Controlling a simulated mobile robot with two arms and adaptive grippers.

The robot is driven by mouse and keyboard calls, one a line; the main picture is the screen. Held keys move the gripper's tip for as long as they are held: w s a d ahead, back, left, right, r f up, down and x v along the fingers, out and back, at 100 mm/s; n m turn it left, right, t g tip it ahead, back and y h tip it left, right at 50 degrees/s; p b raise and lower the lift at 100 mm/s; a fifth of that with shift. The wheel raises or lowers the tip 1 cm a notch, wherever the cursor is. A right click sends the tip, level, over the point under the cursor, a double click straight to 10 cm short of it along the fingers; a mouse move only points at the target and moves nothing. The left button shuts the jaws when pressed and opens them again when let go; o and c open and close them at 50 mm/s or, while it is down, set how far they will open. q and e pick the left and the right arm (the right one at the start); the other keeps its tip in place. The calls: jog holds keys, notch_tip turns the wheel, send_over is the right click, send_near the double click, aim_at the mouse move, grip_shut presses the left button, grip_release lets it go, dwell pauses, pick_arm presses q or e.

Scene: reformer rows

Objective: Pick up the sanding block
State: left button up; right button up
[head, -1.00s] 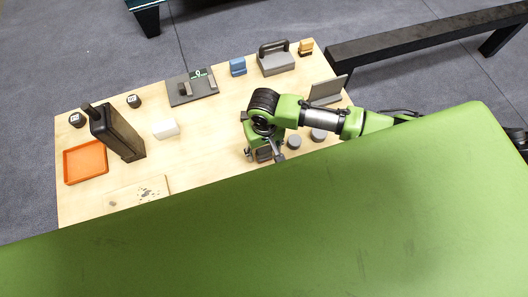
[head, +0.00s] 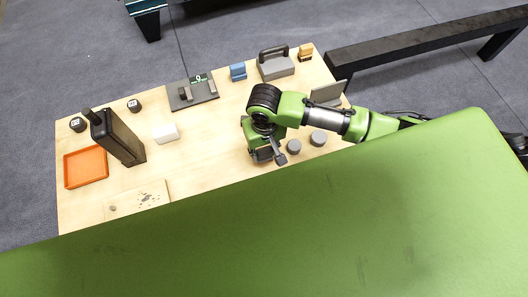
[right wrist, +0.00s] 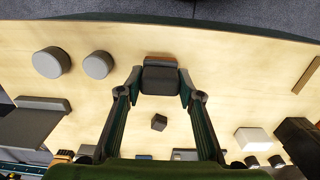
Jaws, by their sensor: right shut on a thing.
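The sanding block is a dark grey block with an orange-brown layer on its far side. In the right wrist view the sanding block (right wrist: 160,79) sits between the two fingertips of my right gripper (right wrist: 159,88), which is shut on it. In the head view my right gripper (head: 265,155) points down over the near part of the wooden table, and the block is mostly hidden by the fingers. Whether the block is clear of the tabletop is hard to tell. My left gripper is not in view.
Two round grey pieces (head: 306,142) stand right of the gripper on the table (head: 205,140). A small dark cube (right wrist: 159,123) lies close by.

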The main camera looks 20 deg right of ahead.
jog(key=s+a+r, duration=0.1)
jog(key=s+r, duration=0.8)
jog(key=s, duration=0.4)
jog(key=shift+s+a, duration=0.15)
jog(key=shift+s, duration=0.15)
jog(key=shift+o, duration=0.7)
jog(key=shift+w+p, duration=0.1)
jog(key=shift+p, duration=0.2)
